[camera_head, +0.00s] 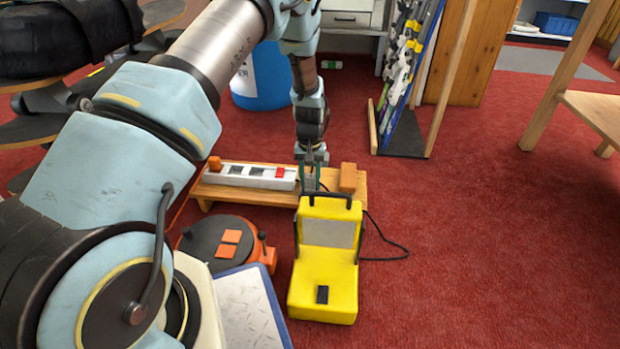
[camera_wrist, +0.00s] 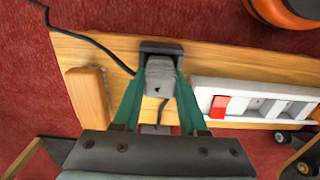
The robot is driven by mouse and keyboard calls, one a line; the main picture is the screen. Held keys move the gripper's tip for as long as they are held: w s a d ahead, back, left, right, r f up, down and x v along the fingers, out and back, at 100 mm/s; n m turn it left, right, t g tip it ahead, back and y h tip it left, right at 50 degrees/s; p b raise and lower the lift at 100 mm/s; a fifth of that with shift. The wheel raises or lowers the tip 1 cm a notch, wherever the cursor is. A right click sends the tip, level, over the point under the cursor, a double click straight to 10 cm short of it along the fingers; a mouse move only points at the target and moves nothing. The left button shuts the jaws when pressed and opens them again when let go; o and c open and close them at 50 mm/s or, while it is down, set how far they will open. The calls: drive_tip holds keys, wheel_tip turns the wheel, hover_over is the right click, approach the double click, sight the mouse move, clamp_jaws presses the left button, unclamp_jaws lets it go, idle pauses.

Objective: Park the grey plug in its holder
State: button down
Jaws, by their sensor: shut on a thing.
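My gripper (camera_wrist: 158,98) is shut on the grey plug (camera_wrist: 160,76), with one green finger on each side of it. In the head view my gripper (camera_head: 312,180) points down over the low wooden bench (camera_head: 220,192), right of the power strip. A dark bracket (camera_wrist: 161,47), which looks like the holder, is at the plug's far end in the wrist view. The plug meets or overlaps it; I cannot tell whether it is seated. A black cord (camera_wrist: 98,46) runs to this spot. The plug is mostly hidden in the head view.
A white power strip (camera_head: 252,176) with a red switch (camera_wrist: 219,106) lies on the bench. An orange-brown wooden block (camera_head: 348,178) stands at the other side. A yellow case (camera_head: 325,285) stands in front, with an orange reel (camera_head: 220,243) left of it. Red carpet is clear at right.

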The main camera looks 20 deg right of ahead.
drive_tip(key=shift+f, duration=0.35)
idle(0.4)
drive_tip(key=shift+c, duration=1.8)
unclamp_jaws()
